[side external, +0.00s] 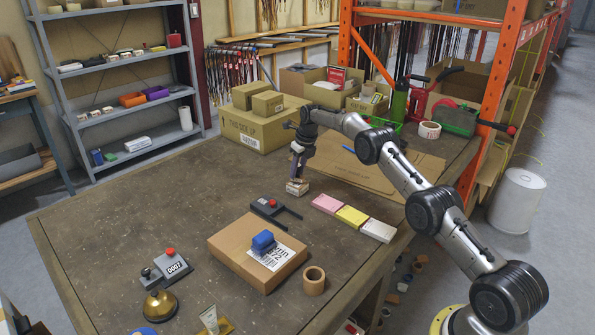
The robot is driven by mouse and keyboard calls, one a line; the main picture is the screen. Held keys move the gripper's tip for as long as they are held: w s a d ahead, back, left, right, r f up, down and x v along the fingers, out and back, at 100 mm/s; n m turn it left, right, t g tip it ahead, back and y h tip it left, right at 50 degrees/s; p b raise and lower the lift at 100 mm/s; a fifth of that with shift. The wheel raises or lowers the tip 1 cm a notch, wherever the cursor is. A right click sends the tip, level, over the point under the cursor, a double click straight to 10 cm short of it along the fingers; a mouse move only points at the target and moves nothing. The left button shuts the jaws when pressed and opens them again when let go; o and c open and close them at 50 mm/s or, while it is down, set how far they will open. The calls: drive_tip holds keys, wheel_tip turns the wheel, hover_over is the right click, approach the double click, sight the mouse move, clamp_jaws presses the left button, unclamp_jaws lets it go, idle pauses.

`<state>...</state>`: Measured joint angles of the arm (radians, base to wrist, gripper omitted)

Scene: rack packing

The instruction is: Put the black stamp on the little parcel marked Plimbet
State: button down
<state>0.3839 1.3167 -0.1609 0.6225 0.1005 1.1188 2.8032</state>
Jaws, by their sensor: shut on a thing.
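My gripper (297,180) points down over the middle of the table, behind the large brown parcel. It is shut on a small pale-and-brown block (297,188), low at the table top. The fingers hide part of this block, and I cannot tell whether it touches the table or what is marked on it. A black device with a red knob (268,205) lies just in front of my gripper. I cannot make out a black stamp for certain. No marking Plimbet is readable. The large brown parcel (228,248) has a printed white label, with a blue stamp-like block (262,241) on it.
Pink, yellow and white pads (352,216) lie right of my gripper. Cartons (262,130) stand behind, and flat cardboard (400,165) lies at right. The table's left part is clear.

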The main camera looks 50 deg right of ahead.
drive_tip(key=shift+f, duration=0.25)
drive_tip(key=c, duration=0.6)
unclamp_jaws()
drive_tip(key=shift+r, duration=0.1)
